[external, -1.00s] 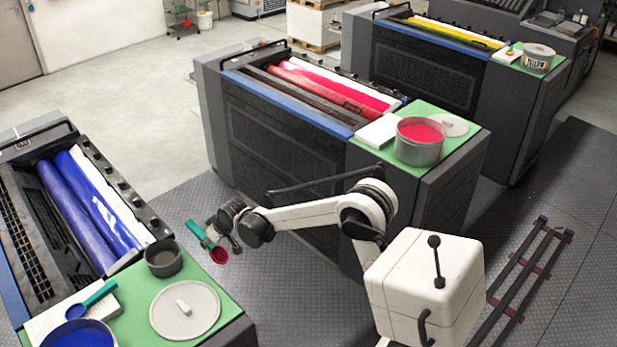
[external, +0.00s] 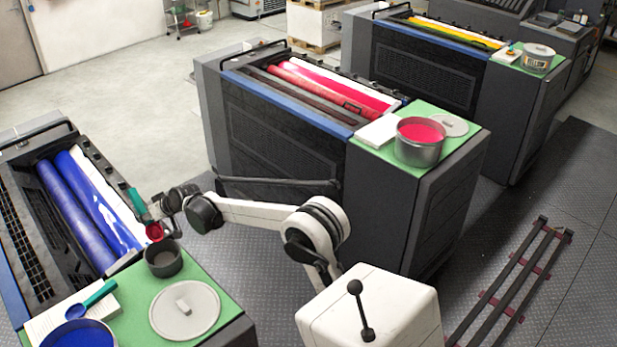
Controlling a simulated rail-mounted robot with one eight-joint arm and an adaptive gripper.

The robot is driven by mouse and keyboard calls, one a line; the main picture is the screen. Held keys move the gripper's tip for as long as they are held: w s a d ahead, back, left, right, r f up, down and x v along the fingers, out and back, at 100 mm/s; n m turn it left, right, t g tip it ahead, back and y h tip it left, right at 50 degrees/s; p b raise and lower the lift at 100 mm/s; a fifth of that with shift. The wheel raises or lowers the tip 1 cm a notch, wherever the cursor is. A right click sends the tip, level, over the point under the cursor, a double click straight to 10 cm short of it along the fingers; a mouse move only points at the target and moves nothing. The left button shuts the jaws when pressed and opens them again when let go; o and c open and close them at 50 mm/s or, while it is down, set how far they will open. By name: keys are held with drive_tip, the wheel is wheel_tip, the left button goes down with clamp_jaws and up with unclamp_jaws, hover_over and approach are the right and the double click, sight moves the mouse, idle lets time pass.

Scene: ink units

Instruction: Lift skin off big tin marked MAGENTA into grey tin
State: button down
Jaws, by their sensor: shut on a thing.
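My gripper (external: 158,207) is shut on the teal handle of a skimmer (external: 138,202). The skimmer's round head (external: 154,232) is red with magenta ink and hangs close to the rim of the small grey tin (external: 163,259), at its upper left in the picture. Whether the head is over the tin's opening or beside it I cannot tell. The grey tin stands open on the green top of the blue unit. The big tin with magenta ink (external: 419,143) stands open on the middle unit's green top; its marking is not readable here.
A second teal-handled skimmer (external: 98,293) with a blue head lies on a white pad beside the big blue ink tin (external: 76,335). A grey lid (external: 185,309) lies beside the grey tin. Another lid (external: 450,125) lies by the magenta tin. Blue rollers (external: 80,205) lie left of my gripper.

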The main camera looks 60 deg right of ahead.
wheel_tip(320, 180, down, 11)
drive_tip(key=s+b, duration=0.2)
drive_tip(key=b, duration=0.4)
drive_tip(key=shift+a+r, duration=0.1)
drive_tip(key=shift+f+b, duration=1)
idle(0.9)
drive_tip(key=shift+f+b, duration=0.1)
drive_tip(key=shift+b, duration=0.4)
idle(1.9)
drive_tip(key=shift+r+p, duration=3.05)
drive_tip(key=shift+r, duration=2.8)
drive_tip(key=shift+f, duration=0.1)
